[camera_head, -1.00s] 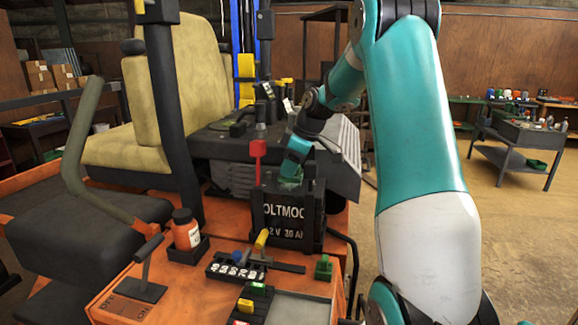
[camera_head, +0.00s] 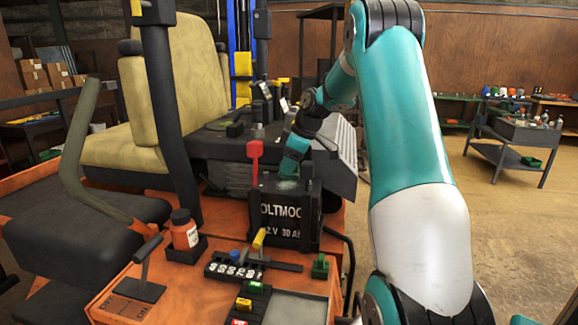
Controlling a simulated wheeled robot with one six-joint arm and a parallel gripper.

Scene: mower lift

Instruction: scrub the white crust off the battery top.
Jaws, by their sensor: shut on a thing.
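The black battery (camera_head: 287,222) with white lettering stands upright on the orange deck of the mower, in the middle of the head view. A pale greenish-white patch of crust (camera_head: 287,185) shows on its top. My gripper (camera_head: 289,170) reaches down to the battery top from behind, at the patch. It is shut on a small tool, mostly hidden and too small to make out. I cannot tell whether the tool touches the crust.
An orange bottle (camera_head: 185,230) sits in a black holder left of the battery. A black number block (camera_head: 233,271) and a yellow-tipped lever (camera_head: 259,239) stand in front. The yellow seat (camera_head: 180,85) is behind left. Open floor lies to the right.

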